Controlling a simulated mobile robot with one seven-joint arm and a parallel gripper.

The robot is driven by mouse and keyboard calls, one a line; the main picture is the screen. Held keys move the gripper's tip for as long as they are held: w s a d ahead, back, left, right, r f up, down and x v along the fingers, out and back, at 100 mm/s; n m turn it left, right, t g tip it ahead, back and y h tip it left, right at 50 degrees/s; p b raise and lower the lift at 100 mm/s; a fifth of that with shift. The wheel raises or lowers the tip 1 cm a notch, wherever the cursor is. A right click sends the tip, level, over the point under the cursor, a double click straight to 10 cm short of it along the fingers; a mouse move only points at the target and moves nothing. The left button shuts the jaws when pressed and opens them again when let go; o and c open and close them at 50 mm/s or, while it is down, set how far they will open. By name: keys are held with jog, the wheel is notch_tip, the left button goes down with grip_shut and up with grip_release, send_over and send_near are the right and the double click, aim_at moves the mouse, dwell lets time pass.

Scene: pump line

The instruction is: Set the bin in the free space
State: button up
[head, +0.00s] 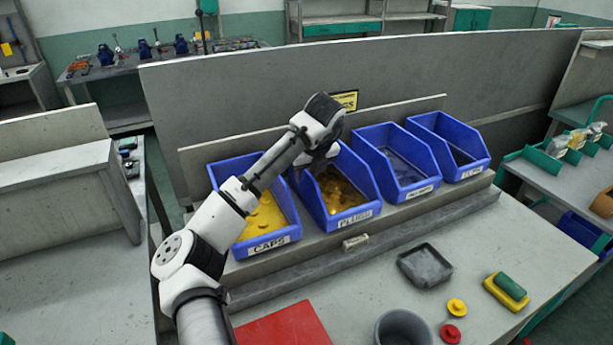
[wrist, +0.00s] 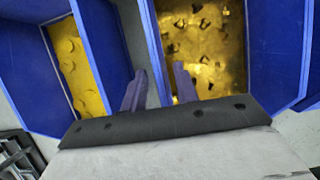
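Several blue bins stand in a row on the raised shelf (head: 345,252). The leftmost, labelled CAPS (head: 268,246), holds yellow caps and shows at left in the wrist view (wrist: 98,72). Beside it the bin labelled PLUGS (head: 352,219) holds brass-coloured pieces and shows at right in the wrist view (wrist: 273,101). Two more bins, a third (head: 421,188) and a fourth (head: 472,171), stand to the right. My gripper (wrist: 160,88) is open at the PLUGS bin, its fingers apart on either side of that bin's left wall. In the head view my arm hides the fingers.
A grey panel (head: 300,95) rises behind the shelf. On the bench in front lie a red mat (head: 285,328), a dark tray (head: 425,266), a grey tub (head: 402,328), yellow and red round pieces, and a green block on a yellow one (head: 508,290). Neighbouring bins stand close together.

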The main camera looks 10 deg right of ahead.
jog(key=b+v, duration=0.1)
jog(key=v, duration=0.9)
jog(key=shift+s+r, duration=0.2)
jog(key=shift+r, duration=0.15)
